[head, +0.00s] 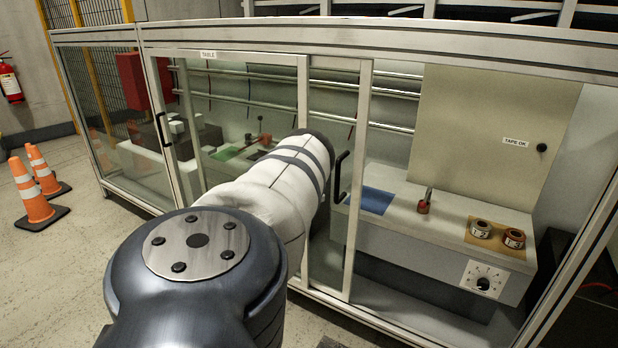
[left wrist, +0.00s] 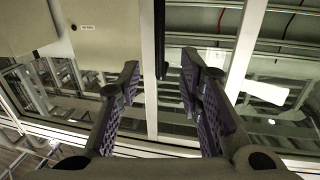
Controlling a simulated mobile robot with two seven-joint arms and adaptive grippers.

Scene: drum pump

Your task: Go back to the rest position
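My left gripper (left wrist: 162,75) shows in the left wrist view with its two dark, ridged fingers spread wide apart. It is open, and I see nothing held in it. A black door handle (left wrist: 160,40) shows beyond the fingers, in line with the gap; I cannot tell how far off it is. In the head view a white-sleeved arm with a dark joint reaches across the middle toward the cabinet, and its gripper is hidden. One black handle (head: 341,178) is just right of the sleeve, another (head: 162,127) is on the left panel. My right gripper is in neither view.
A framed glass cabinet (head: 400,36) fills most of the head view. Inside are a blue mat (head: 376,200), tape rolls (head: 481,229), a knob box (head: 483,281) and a "TAPE OK" panel (head: 500,110). Orange cones (head: 33,202) stand left on open floor; a fire extinguisher (head: 10,80) hangs behind.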

